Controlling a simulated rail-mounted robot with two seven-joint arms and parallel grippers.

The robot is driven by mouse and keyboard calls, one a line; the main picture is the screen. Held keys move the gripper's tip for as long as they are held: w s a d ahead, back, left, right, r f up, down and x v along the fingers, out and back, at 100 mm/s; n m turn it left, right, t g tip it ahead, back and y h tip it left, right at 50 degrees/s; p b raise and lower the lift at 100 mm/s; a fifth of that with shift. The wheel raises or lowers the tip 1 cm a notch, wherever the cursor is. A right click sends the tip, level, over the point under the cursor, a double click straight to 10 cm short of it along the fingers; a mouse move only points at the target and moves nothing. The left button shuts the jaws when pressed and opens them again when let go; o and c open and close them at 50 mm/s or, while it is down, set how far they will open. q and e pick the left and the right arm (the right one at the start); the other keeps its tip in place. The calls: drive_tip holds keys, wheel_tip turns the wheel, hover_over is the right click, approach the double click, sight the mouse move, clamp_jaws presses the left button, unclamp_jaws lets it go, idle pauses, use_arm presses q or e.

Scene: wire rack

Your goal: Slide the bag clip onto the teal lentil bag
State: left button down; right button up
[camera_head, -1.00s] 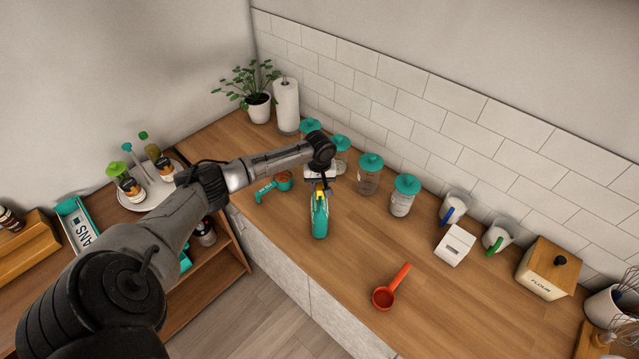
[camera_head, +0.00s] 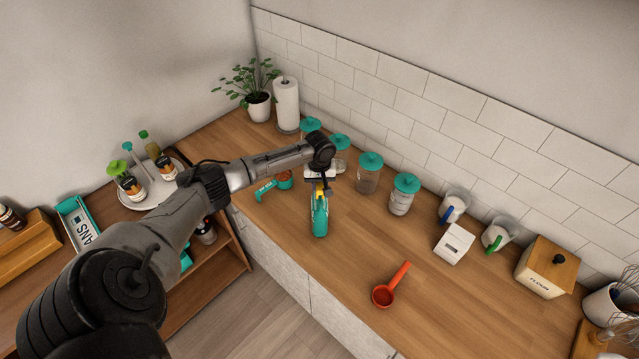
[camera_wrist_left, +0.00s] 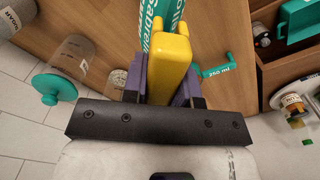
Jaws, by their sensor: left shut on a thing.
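The teal lentil bag (camera_head: 319,219) stands on the wooden counter in the middle of the head view. Its printed teal and white top (camera_wrist_left: 160,14) shows in the wrist view. The yellow bag clip (camera_wrist_left: 170,65) is between the fingers of my left gripper (camera_wrist_left: 170,82), which is shut on it. In the head view the left gripper (camera_head: 319,186) is right at the top of the bag. The clip's far end meets the bag's top edge in the wrist view. How far it sits over the edge is hidden. My right gripper is not in view.
A teal-handled scoop (camera_head: 266,190) lies left of the bag, and a red scoop (camera_head: 389,286) lies front right. Teal-lidded jars (camera_head: 369,172) stand behind, near the tiled wall. A white box (camera_head: 453,244) is farther right. The counter just right of the bag is clear.

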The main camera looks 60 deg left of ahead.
use_arm(q)
drive_tip(key=shift+f, duration=0.35)
drive_tip(key=shift+f+b, duration=0.35)
drive_tip(key=shift+f, duration=0.25)
drive_tip(key=shift+f+p, duration=0.2)
drive_tip(key=shift+p, duration=0.15)
idle(0.9)
idle(0.5)
drive_tip(key=c, duration=0.8)
unclamp_jaws()
drive_tip(key=shift+r, duration=0.15)
